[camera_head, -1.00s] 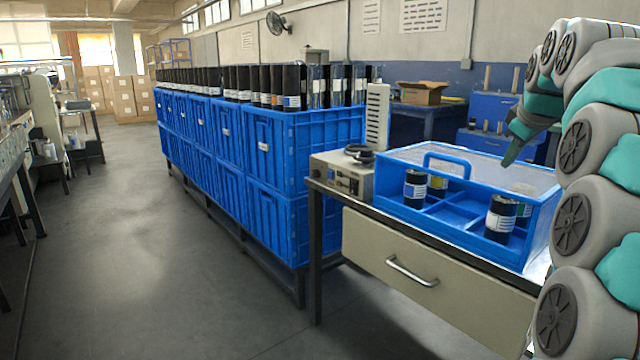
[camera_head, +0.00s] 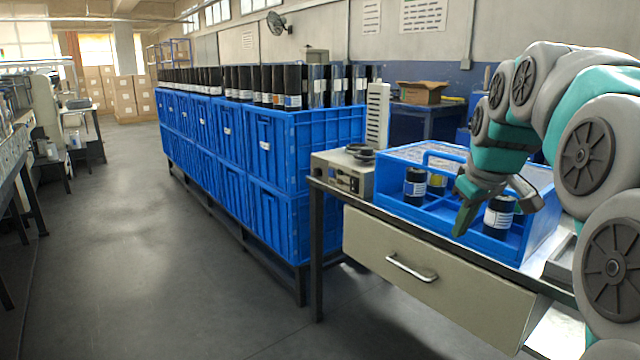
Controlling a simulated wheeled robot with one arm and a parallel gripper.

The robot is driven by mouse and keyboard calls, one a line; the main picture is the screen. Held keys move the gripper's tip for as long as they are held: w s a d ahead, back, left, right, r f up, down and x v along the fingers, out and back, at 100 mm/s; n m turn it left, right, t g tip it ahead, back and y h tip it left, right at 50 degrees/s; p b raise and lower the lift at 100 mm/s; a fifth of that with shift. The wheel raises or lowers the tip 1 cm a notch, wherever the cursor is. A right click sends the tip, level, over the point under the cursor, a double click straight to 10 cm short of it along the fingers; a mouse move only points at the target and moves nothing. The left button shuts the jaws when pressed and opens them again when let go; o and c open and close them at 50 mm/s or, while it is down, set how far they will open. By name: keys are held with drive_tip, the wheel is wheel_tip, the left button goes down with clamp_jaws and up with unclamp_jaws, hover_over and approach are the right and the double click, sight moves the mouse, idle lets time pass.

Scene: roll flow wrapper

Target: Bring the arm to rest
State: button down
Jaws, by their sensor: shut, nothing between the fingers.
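My arm (camera_head: 585,160) bends down from the right side of the picture. My gripper (camera_head: 463,222) points down in front of the blue divided crate (camera_head: 400,190) on the workbench, overlapping its near side in the picture. Its fingers are shut with nothing held. A dark roll with a white label (camera_head: 497,216) stands in the crate just right of the gripper, partly hidden by it. Two more dark rolls, one with a white label (camera_head: 415,188) and one with a yellow label (camera_head: 437,184), stand to the left of it.
A workbench with a drawer (camera_head: 440,278) carries the crate and a beige device (camera_head: 343,173). A long row of stacked blue crates (camera_head: 285,165) with dark rolls on top stands to the left. The floor aisle (camera_head: 130,240) at left is clear.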

drive_tip(key=s+a+f+m+g, duration=0.1)
drive_tip(key=s+a+f+g, duration=0.1)
drive_tip(key=s+f, duration=0.5)
drive_tip(key=s+a+f+m+g, duration=0.2)
drive_tip(key=s+a+f, duration=0.3)
drive_tip(key=s, duration=1.1)
drive_tip(key=s+a+f+m+g, duration=0.1)
drive_tip(key=s+a+f, duration=0.3)
drive_tip(key=s+f, duration=0.7)
drive_tip(key=shift+s+m+g, duration=0.3)
drive_tip(key=shift+g, duration=0.5)
